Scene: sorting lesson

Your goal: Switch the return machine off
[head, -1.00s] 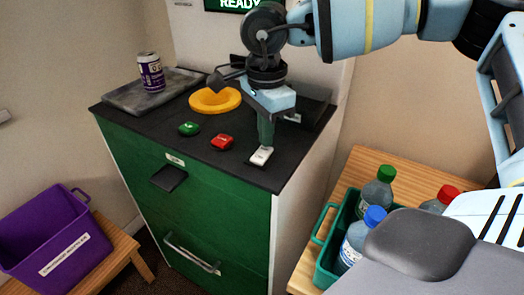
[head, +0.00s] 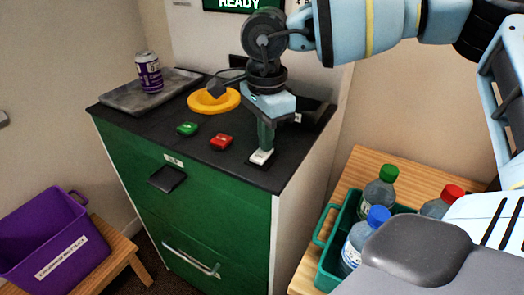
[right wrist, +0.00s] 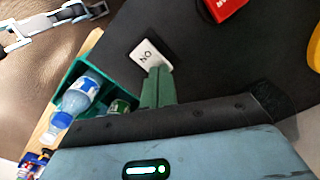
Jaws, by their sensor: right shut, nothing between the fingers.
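The return machine (head: 230,215) is a green cabinet with a dark top and a lit READY display (head: 238,4). A small white switch (head: 261,157) sits at the top's front right corner. In the right wrist view the switch (right wrist: 150,53) carries the letters ON, seen upside down. My right gripper (head: 266,148) is shut and empty, pointing down with its green fingertips at the back part of the switch. It also shows in the right wrist view (right wrist: 158,88). I cannot tell whether the tips touch the switch. My left gripper is not in view.
A green button (head: 187,129), a red button (head: 220,142) and a yellow ring (head: 214,101) are on the top. A purple can (head: 149,73) stands on a grey tray (head: 130,97). A teal crate (head: 325,262) of bottles is at right, a purple bin (head: 40,240) at left.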

